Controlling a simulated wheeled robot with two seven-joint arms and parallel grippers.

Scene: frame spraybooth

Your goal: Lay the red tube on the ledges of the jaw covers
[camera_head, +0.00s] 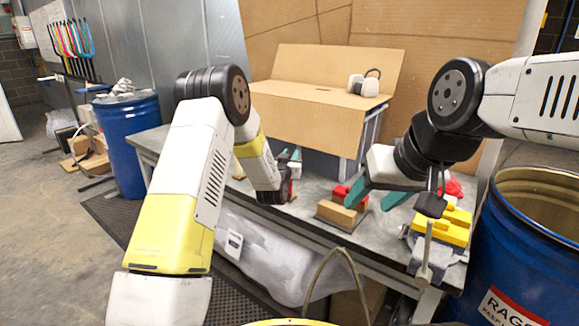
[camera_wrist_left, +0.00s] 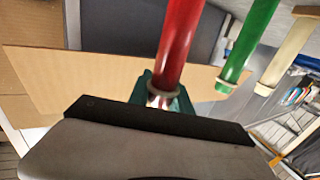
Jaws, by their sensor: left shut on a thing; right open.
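My left gripper (camera_wrist_left: 162,98) is shut on the red tube (camera_wrist_left: 180,40), which stands out from between its teal fingers in the left wrist view. In the head view my left wrist hides most of this gripper (camera_head: 293,165) and the tube. The yellow jaw covers (camera_head: 455,232) sit on a grey vise (camera_head: 440,262) at the right end of the bench. My right gripper (camera_head: 378,196) is open, its teal fingers apart and empty, above the bench left of the vise. The left gripper is well to the left of the jaw covers.
In the left wrist view a green tube (camera_wrist_left: 247,45) and a cream tube (camera_wrist_left: 288,50) are beside the red one. A wooden block (camera_head: 340,214) and red piece (camera_head: 345,193) lie on the bench (camera_head: 300,212). A blue drum (camera_head: 525,240) stands right; a cardboard box (camera_head: 320,95) is behind.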

